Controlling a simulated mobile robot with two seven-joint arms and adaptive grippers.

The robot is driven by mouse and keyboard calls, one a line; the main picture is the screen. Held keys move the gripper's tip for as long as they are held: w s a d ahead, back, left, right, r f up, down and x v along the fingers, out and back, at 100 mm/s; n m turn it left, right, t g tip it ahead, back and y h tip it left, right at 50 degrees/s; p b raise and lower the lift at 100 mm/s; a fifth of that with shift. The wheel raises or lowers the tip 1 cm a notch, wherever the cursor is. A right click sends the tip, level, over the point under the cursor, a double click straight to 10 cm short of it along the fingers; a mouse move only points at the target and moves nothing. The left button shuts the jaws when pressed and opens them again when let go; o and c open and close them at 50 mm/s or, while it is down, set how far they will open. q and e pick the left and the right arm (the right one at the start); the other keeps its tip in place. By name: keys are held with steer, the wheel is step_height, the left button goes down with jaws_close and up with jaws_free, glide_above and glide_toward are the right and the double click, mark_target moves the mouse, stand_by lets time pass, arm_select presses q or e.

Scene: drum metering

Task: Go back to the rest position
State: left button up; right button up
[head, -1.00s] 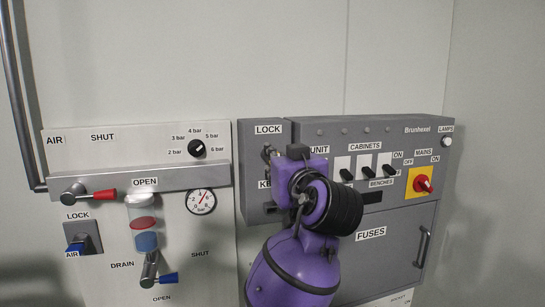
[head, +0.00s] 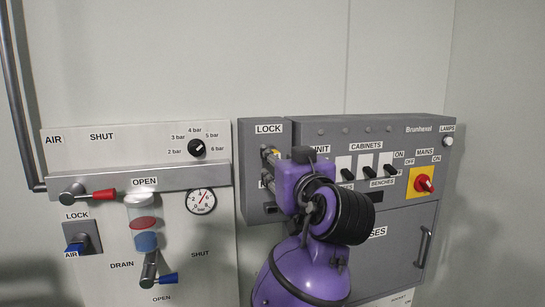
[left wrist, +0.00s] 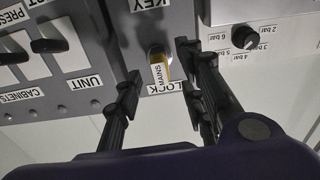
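My purple left arm reaches up in the head view in front of the grey switch cabinet (head: 400,230). My left gripper (head: 268,170) is by the LOCK label, partly hidden by its own wrist. In the left wrist view, which shows the panel upside down, the left gripper (left wrist: 160,75) is open, its dark fingers apart. A key with a yellow and white MAINS tag (left wrist: 158,73) sits at the lock beyond and between the fingers; they do not appear to grip it. My right gripper is in neither view.
The cabinet's black switches (head: 367,173) and red mains knob (head: 424,183) are right of my wrist. At left is the air panel (head: 110,250) with a red-handled valve (head: 100,195), a blue-handled drain valve (head: 165,278) and a gauge (head: 201,201). The wall above is clear.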

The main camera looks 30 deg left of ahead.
arm_select(q)
steer(key=v, duration=0.9)
steer(key=shift+s+d, duration=0.25)
